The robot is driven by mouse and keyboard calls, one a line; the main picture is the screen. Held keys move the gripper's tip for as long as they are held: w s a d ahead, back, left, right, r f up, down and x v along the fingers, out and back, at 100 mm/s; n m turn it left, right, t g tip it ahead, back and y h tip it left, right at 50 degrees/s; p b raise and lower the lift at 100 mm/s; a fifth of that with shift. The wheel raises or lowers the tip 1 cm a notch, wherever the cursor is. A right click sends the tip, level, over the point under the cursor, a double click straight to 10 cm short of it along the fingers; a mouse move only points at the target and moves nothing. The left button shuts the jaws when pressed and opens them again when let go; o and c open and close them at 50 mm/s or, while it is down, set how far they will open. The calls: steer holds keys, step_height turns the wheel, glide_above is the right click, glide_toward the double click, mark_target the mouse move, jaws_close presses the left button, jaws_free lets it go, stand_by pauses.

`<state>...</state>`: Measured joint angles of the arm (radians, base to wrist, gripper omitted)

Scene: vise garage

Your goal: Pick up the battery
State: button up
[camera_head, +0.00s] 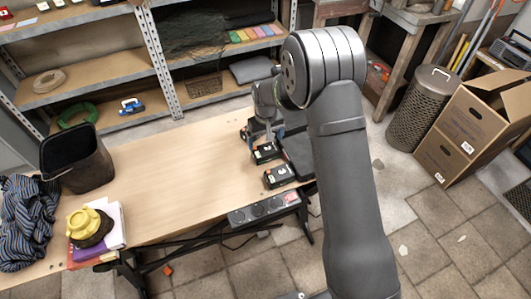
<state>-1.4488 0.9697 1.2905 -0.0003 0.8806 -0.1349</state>
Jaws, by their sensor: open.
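A black battery (266,153) with small light and green marks lies on the right end of the wooden table (180,170). A second, similar black battery (279,177) lies closer to the table's front edge. My gripper (264,134) is open, pointing down just behind the first battery. Another dark item shows partly beside the gripper, and my gripper hides much of it. I cannot tell whether the fingers touch anything.
A dark case (298,150) stands right of the batteries, partly behind my arm. A power strip (264,208) runs along the table's front edge. A black bin (77,160), striped cloth (28,220) and yellow object (88,222) sit at left. The table's middle is clear.

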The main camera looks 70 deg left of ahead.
mark_target(265, 149)
step_height(265, 149, down, 5)
steer(key=shift+d+r, duration=0.1)
steer(key=shift+r, duration=0.05)
steer(key=c, duration=0.9)
steer(key=shift+c, duration=0.2)
steer(key=shift+r, duration=0.2)
steer(key=shift+r, duration=0.25)
step_height(265, 149, up, 4)
steer(key=shift+f, duration=0.2)
steer(key=w+d+r, duration=0.6)
steer(key=w+d, duration=0.1)
steer(key=w, duration=0.2)
steer(key=shift+w+d+f, duration=0.45)
steer(key=shift+w+f, duration=0.2)
steer(key=shift+w, duration=2.25)
steer(key=shift+w+d+f, duration=0.45)
steer(key=shift+w+f, duration=0.25)
steer(key=shift+w, duration=2.2)
steer(key=shift+w+d+f, duration=0.45)
steer(key=shift+w+f, duration=0.2)
steer(key=shift+w, duration=2.25)
